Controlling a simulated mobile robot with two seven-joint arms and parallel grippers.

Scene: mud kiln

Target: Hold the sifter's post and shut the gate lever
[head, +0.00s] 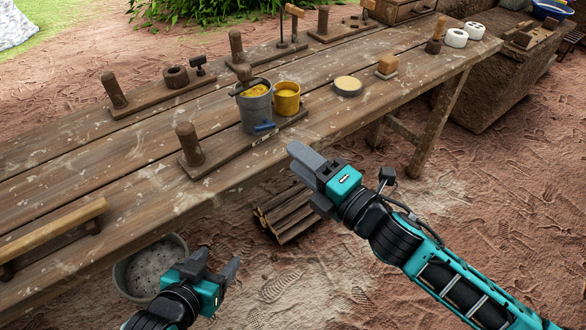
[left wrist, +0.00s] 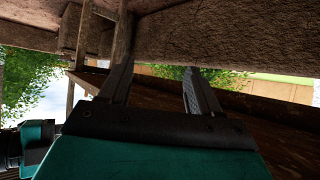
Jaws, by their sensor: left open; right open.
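The sifter stands at the front edge of the table, on a wooden base board (head: 216,163). Its short round wooden post (head: 189,146) rises at the board's left end. A grey bucket (head: 256,110) with yellow material in it and a yellow cup (head: 287,100) stand further right on the board. A small blue lever (head: 264,127), apparently the gate lever, shows low at the bucket's front. My left gripper (head: 217,262) is open and empty, below and in front of the table edge, apart from the post. My right gripper (head: 297,159) is open and empty, right of the blue lever and not touching it.
The long wooden table (head: 110,180) carries other boards with posts (head: 115,90), a round yellow-topped dish (head: 347,86) and white rolls (head: 456,38). A perforated basin (head: 150,270) and stacked logs (head: 286,213) lie on the ground below. The table's edge (left wrist: 220,40) fills the upper left wrist view.

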